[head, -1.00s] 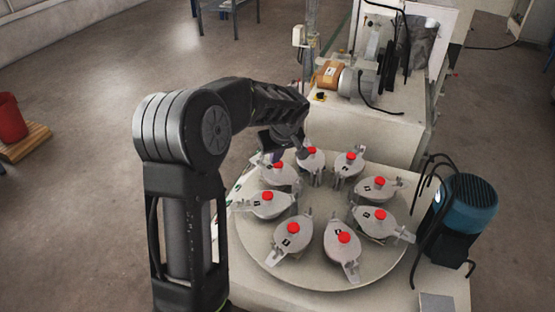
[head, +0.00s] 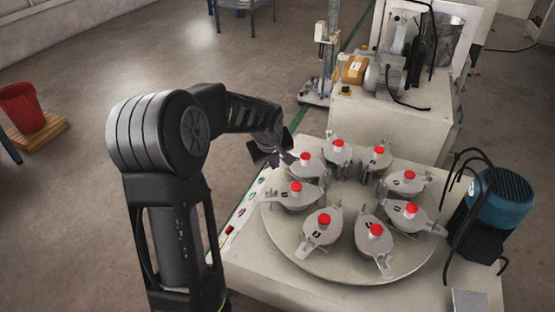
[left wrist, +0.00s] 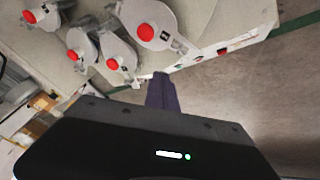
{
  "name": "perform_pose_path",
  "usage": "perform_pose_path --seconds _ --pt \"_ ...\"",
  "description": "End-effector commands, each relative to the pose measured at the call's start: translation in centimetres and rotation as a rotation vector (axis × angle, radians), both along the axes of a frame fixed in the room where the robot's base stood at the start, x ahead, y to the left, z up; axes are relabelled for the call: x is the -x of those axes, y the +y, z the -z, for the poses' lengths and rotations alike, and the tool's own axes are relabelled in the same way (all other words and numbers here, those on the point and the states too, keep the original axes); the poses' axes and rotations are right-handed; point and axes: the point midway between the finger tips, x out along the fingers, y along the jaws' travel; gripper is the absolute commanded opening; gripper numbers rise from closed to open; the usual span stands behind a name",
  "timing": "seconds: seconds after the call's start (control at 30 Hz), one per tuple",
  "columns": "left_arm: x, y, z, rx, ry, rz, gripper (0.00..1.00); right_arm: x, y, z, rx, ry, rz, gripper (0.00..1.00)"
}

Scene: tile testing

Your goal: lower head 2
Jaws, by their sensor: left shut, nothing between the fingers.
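Several grey heads with red knobs stand in a ring on a round turntable (head: 290,255). They have small dark labels, too small to read, so I cannot tell which is head 2. My left gripper (head: 274,158) is at the turntable's far left edge, just left of a head (head: 306,170) and apart from it. In the left wrist view its purple-grey fingers (left wrist: 161,92) are together and empty, beside the table edge. The nearest heads there are one at the top (left wrist: 150,20) and one to its lower left (left wrist: 117,60). My right gripper is not in view.
A blue motor (head: 505,198) with black hoses stands at the table's right. A white machine bench (head: 385,125) is behind the table. A panel with small coloured controls (head: 240,218) runs along the table's left edge.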

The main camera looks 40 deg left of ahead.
Motion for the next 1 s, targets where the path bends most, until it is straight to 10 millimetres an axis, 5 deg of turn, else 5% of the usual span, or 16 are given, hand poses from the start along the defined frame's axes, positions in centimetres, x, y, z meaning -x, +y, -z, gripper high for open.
perform_pose_path --seconds 1.0 --pt "4.1 3.6 9.8 0.0 0.003 -0.002 0.0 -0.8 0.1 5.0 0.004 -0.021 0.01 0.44"
